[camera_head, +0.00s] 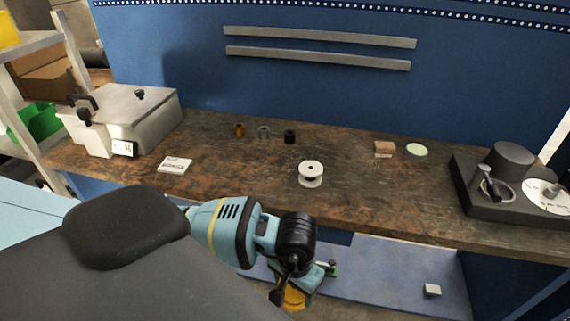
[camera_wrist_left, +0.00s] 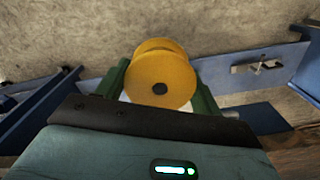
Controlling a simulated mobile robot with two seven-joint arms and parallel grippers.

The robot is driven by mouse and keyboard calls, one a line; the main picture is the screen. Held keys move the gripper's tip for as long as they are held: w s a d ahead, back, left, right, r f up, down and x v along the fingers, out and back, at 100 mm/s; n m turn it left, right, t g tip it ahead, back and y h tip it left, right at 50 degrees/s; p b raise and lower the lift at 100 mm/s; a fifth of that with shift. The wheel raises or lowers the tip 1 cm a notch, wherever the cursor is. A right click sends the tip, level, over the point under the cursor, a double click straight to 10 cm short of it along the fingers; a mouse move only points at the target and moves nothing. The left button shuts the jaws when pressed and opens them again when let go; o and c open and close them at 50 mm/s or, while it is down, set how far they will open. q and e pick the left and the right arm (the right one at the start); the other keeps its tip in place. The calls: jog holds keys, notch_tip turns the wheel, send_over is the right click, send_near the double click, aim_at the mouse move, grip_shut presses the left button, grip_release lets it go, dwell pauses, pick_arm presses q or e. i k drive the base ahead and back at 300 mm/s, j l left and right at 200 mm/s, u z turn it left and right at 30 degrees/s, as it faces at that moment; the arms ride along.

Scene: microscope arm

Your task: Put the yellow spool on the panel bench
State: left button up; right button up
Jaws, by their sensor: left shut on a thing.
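The yellow spool (camera_head: 292,298) is partly hidden by my left arm in the head view. It shows clearly between two green fingers in the left wrist view (camera_wrist_left: 163,78). My left gripper (camera_wrist_left: 162,88) is shut on it and holds it in front of the panel bench (camera_head: 235,190), lower than the bench's worktop in the picture. The bench has a brown, worn top with a blue panel behind it. My right gripper is in neither view.
A white spool (camera_head: 311,174) stands mid-bench, near the front. Several small cylinders, including a brown one (camera_head: 239,130), stand behind it. A grey box (camera_head: 130,115) and white card (camera_head: 174,164) are left; a dark device (camera_head: 510,190) is right.

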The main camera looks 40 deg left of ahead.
aim_at(296, 165)
jog(key=k+j, duration=0.15)
jog(key=j, duration=0.2)
jog(key=k+j+z, duration=0.1)
jog(key=j, duration=0.3)
jog(key=k+j, duration=0.2)
jog(key=j, duration=0.15)
jog(key=k+j+z, duration=0.1)
jog(key=j, duration=0.25)
jog(key=k, duration=0.05)
